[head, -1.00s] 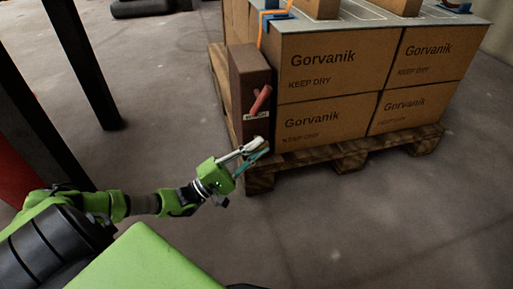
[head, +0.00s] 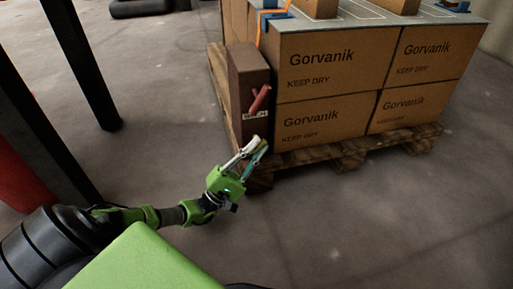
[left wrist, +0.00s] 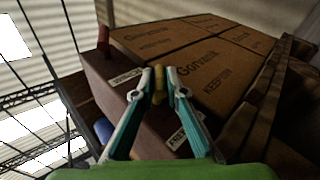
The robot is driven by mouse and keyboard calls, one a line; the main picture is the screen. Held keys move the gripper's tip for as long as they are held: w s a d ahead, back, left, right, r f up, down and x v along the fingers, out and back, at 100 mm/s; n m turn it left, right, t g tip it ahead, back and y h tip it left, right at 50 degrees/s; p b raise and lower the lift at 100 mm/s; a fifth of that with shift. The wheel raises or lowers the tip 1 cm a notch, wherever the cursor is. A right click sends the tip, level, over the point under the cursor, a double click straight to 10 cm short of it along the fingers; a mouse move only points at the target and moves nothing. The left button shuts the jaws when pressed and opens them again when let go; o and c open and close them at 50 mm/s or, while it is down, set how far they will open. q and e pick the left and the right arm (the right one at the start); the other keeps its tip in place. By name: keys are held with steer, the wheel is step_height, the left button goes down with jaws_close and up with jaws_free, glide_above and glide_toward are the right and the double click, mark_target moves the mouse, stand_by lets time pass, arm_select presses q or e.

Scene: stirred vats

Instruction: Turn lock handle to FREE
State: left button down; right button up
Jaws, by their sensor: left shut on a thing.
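A tall brown box (head: 248,65) stands against the pallet load, with a red handle (head: 260,97) and a pale label on its face. In the left wrist view the box (left wrist: 110,95) shows a label reading WINCH and a second, partly hidden label (left wrist: 178,138) whose text I cannot read in full. My left gripper (head: 258,146) is low at the front of the box; its fingertips (left wrist: 158,80) are closed on a small yellow handle (left wrist: 158,92) standing out from the box. The red handle (left wrist: 103,38) is apart from the fingers. My right gripper is not in view.
Gorvanik cartons (head: 325,122) are stacked on a wooden pallet (head: 345,160) right of the box. An orange strap (head: 262,28) runs over the load. Dark posts (head: 82,65) stand at left. The floor in front of the pallet is clear.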

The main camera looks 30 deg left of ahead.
arm_select(q)
steer(key=c, duration=2)
jaws_free()
steer(key=shift+c, duration=0.2)
steer(key=s+a+f, duration=0.2)
steer(key=s+a, duration=0.4)
steer(key=s, duration=0.6)
steer(key=shift+s, duration=0.4)
steer(key=shift+a, duration=0.1)
